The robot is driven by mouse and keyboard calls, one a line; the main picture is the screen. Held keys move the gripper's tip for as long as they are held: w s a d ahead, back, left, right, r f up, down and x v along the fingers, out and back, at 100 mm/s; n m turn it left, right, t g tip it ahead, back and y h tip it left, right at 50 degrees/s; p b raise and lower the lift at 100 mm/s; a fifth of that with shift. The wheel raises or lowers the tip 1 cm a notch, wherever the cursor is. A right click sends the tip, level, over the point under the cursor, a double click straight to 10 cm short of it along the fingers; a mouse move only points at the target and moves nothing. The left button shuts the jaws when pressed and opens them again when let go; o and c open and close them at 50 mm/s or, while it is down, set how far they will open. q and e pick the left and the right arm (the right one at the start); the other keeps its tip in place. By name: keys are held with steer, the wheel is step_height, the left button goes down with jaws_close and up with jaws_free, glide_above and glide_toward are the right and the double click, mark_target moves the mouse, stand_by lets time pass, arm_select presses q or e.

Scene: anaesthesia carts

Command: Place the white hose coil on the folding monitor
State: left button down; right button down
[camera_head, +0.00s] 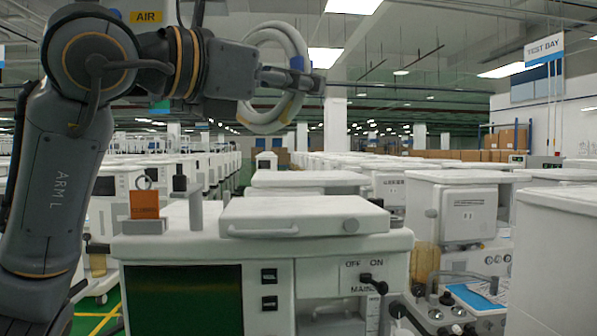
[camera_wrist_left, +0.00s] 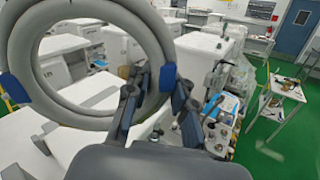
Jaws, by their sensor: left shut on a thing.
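The white hose coil (camera_head: 290,38) is a thick upright ring with blue bands, raised above the cart in the head view. My left gripper (camera_head: 298,79) is shut on the coil at its right side, near a blue band. In the left wrist view the coil (camera_wrist_left: 70,20) fills the upper left, and the gripper fingers (camera_wrist_left: 158,95) are around its right side. What looks like the folding monitor (camera_head: 305,217) is a flat white panel with a front handle, lying folded on the cart top below the coil. The coil is clear of it. My right gripper is out of view.
The white cart (camera_head: 165,247) carries a dark green screen, switches and an orange block (camera_head: 144,205) on its left top. Valves and a blue tray (camera_head: 475,298) are at the right. More carts stand behind. The panel's top is bare.

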arm_select(q)
steer(key=w+f+p, duration=0.1)
steer(key=w+f, duration=0.1)
steer(key=w, duration=0.1)
steer(key=w+a+f+p, duration=0.1)
steer(key=w+f, duration=0.2)
steer(key=w+a+f+p, duration=0.1)
steer(key=w+f, duration=0.2)
steer(key=w, duration=0.1)
step_height(320, 180, down, 2)
steer(key=shift+w+p, duration=0.1)
steer(key=shift+p, duration=0.75)
steer(key=shift+f, duration=0.6)
